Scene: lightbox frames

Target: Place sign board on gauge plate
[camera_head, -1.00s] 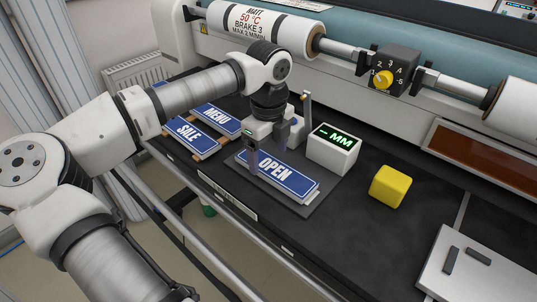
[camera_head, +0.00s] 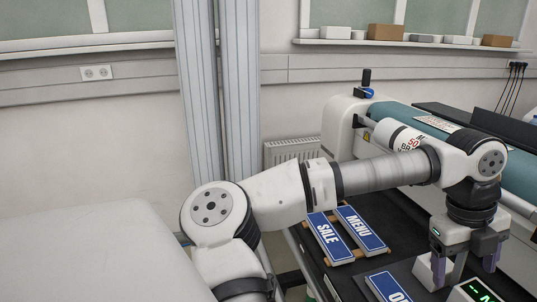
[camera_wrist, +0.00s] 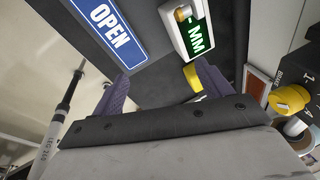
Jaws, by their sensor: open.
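The blue OPEN sign board (camera_head: 388,288) is cut off by the bottom edge of the head view. In the wrist view the same OPEN board (camera_wrist: 110,27) lies flat on the dark gauge plate (camera_wrist: 151,32). The gauge box with a green "- MM" display (camera_head: 482,292) stands beside the board; it also shows in the wrist view (camera_wrist: 196,35). My gripper (camera_head: 465,266) is open and empty, apart from the board and near the gauge box. In the wrist view its purple fingers (camera_wrist: 163,88) are spread wide. The rest of the plate is cropped or hidden.
The blue SALE board (camera_head: 329,238) and MENU board (camera_head: 361,229) lie on a wooden rack (camera_head: 343,262) at the left of the black table. A yellow block (camera_wrist: 192,76) shows between my fingers. The machine with rollers (camera_head: 398,138) stands behind the table.

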